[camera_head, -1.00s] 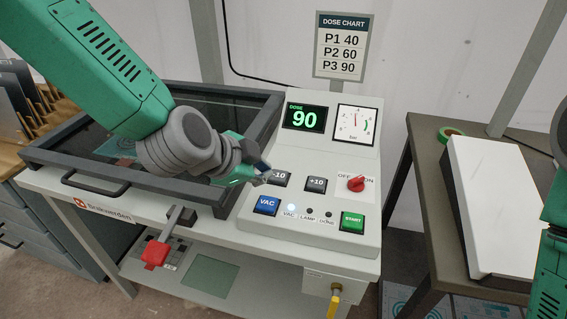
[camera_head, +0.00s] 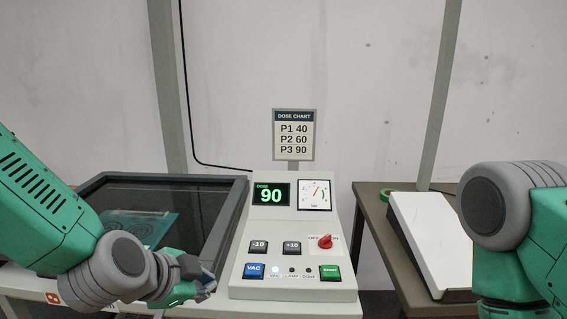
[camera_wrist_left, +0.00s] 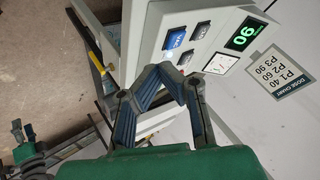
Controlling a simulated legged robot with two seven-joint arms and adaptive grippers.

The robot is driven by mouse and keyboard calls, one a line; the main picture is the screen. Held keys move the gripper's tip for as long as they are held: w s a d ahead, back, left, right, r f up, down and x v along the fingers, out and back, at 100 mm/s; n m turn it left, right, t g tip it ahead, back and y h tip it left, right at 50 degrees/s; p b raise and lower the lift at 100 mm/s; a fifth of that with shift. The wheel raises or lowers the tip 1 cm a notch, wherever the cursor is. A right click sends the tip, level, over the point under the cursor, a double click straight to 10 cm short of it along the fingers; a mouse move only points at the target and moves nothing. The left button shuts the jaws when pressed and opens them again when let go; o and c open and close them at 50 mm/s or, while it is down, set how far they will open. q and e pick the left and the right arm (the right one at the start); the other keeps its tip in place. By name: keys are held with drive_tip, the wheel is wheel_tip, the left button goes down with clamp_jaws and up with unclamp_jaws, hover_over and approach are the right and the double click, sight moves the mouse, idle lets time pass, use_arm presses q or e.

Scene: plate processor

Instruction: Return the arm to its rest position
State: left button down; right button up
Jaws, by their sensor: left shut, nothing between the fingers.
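My left gripper (camera_head: 207,287) is at the lower left of the head view, beside the left edge of the control panel (camera_head: 345,281) and apart from its buttons as far as I can tell. In the left wrist view its fingers (camera_wrist_left: 172,84) are closed together with nothing between them, and the panel lies beyond them. My right arm shows at the right edge of the head view, but its gripper is out of that view.
The panel's dose display (camera_head: 271,194) reads 90. The blue VAC button (camera_head: 254,271), red switch (camera_head: 325,241) and green START button (camera_head: 331,272) face me. A dark-framed glass unit (camera_head: 235,212) stands left. A white slab (camera_head: 428,243) lies on the right table (camera_head: 371,213).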

use_arm(q)
drive_tip(key=s+a+f+n+g+y, duration=0.1)
drive_tip(key=s+a+f+n+g, duration=0.15)
drive_tip(key=s+f, duration=0.4)
drive_tip(key=s+a+f+n+g+y, duration=0.1)
drive_tip(key=s+a+f+n, duration=0.3)
drive_tip(key=f, duration=0.6)
drive_tip(key=s+a+f+n+g, duration=0.1)
drive_tip(key=s+a+f+n, duration=0.1)
drive_tip(key=s, duration=0.3)
drive_tip(key=s+a+f+n+g+y, duration=0.1)
drive_tip(key=s+a+f+n, duration=0.1)
drive_tip(key=s+f, duration=0.3)
drive_tip(key=s+a+f+n+g+y, duration=0.1)
drive_tip(key=s+a+f+n+g, duration=0.1)
drive_tip(key=s, duration=0.5)
drive_tip(key=shift+s+a+f+n, duration=0.2)
drive_tip(key=shift+a+f+n, duration=0.35)
drive_tip(key=shift+a+f, duration=0.35)
drive_tip(key=shift+d, duration=0.2)
